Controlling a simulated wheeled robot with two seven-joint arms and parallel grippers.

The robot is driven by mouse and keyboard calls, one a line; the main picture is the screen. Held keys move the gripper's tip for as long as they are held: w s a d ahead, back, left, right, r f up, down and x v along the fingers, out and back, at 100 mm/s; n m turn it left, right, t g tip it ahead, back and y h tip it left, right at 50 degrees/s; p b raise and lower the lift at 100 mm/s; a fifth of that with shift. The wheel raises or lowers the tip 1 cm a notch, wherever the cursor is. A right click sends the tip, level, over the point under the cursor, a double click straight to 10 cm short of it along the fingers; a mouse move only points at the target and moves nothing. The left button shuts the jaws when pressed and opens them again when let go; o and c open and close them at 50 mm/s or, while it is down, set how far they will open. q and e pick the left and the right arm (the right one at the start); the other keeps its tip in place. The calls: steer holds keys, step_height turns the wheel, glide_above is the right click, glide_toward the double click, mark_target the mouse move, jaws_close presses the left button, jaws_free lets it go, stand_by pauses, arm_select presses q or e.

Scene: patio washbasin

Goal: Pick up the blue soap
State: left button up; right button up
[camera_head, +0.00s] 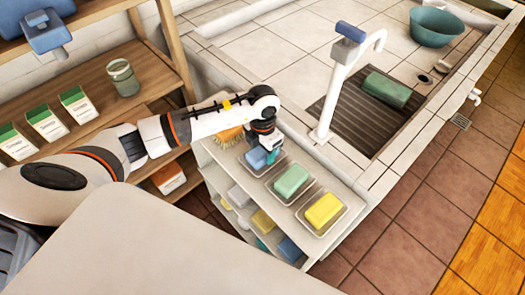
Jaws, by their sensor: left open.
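The blue soap (256,159) lies in a dish at the back end of the white shelf's top, left of a green soap (291,180) and a yellow soap (324,209), each in its own dish. My left gripper (270,155) points down over the blue soap and hides part of it. Its fingers are open around or just beside the soap; I cannot tell whether they touch it. My right gripper is out of view.
A brush (228,136) lies behind the blue soap's dish. The white tap (331,100) and tiled basin counter (270,62) stand to the right. A wooden rack (140,75) with a glass jar (122,78) and several boxes is at left. More soaps sit on lower shelves.

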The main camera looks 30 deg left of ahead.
mark_target(263, 151)
arm_select(q)
steer(key=shift+f, duration=0.55)
steer(key=c, duration=0.9)
steer(key=shift+o, duration=0.2)
step_height(263, 151, up, 10)
steer(key=shift+r+b, duration=0.1)
steer(key=shift+b, duration=0.5)
